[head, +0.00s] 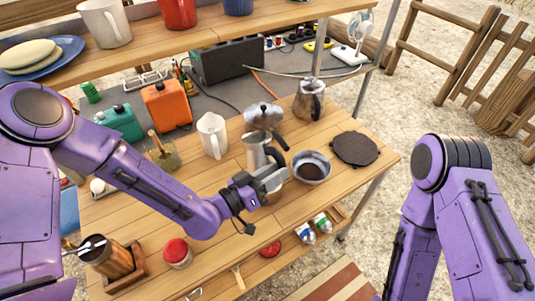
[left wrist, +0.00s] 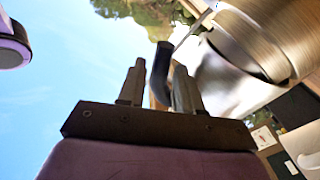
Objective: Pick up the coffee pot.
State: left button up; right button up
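The metal coffee pot (head: 257,152) with a black handle stands on the wooden table, just behind my left gripper (head: 272,179). In the left wrist view its steel body (left wrist: 250,50) fills the upper right. The black handle (left wrist: 161,72) shows between the two fingertips of my left gripper (left wrist: 158,82), nearer the right finger. The fingers are apart, with a gap at the left of the handle, so the gripper is open. The lower part of the pot is partly hidden by the gripper in the head view. My right gripper is out of view.
A steel bowl with dark grounds (head: 311,167) stands right of the pot, and a dark round mat (head: 355,148) lies beyond. Another pot (head: 309,101) and a kettle (head: 262,116) stand behind. A shelf (head: 200,38) overhangs the back.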

aim_at(283, 165)
pick_arm(q)
jog(key=x, duration=0.3)
jog(key=shift+w+a+r+p, duration=0.1)
jog(key=shift+w+a+p, duration=0.05)
jog(key=shift+p, duration=0.2)
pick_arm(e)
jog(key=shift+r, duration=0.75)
